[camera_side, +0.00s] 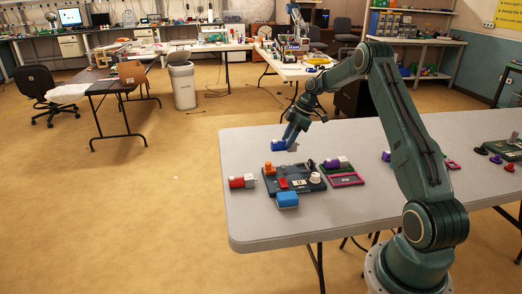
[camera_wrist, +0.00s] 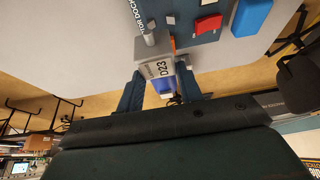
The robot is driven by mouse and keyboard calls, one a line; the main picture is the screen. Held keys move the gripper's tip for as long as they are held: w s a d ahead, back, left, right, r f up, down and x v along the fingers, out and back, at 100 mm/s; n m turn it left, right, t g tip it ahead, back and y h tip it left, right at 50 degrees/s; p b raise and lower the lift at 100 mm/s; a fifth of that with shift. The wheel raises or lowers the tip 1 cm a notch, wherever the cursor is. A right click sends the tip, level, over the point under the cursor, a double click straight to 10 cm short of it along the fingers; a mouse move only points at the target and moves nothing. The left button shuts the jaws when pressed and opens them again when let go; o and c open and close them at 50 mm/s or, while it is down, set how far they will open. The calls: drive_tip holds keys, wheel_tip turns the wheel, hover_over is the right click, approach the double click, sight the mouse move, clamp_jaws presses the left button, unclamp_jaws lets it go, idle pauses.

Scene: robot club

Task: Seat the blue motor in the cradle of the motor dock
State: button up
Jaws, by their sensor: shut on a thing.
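The blue motor (camera_side: 279,145) is in my gripper (camera_side: 292,140), held above the table behind the motor dock. In the wrist view the two fingers of my gripper (camera_wrist: 159,80) close on the motor's grey body (camera_wrist: 153,66), which carries a D23 label; some of its blue part (camera_wrist: 164,86) shows between them. The motor dock (camera_side: 302,184) is a dark board on the table with an orange part, a red part and a white knob on it. Its edge and lettering show in the wrist view (camera_wrist: 182,14). I cannot make out the cradle clearly.
A red-and-white motor (camera_side: 242,181) lies left of the dock. A blue block (camera_side: 288,200) sits at its front edge. A green board with a purple motor (camera_side: 337,162) and a pink frame (camera_side: 345,180) is to its right. The table's left front corner is clear.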

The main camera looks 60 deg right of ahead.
sight(296, 150)
drive_tip(key=shift+s+d+f, duration=0.3)
drive_tip(key=shift+s+f, duration=0.05)
drive_tip(key=shift+s, duration=0.3)
drive_tip(key=shift+s+d+f, duration=0.25)
drive_tip(key=shift+s+f, duration=0.1)
drive_tip(key=shift+s, duration=0.3)
drive_tip(key=shift+f, duration=0.15)
drive_tip(key=shift+f, duration=1.85)
drive_tip(key=shift+f, duration=1.4)
idle(1.1)
drive_tip(key=o, duration=1.6)
drive_tip(key=shift+r, duration=3.95)
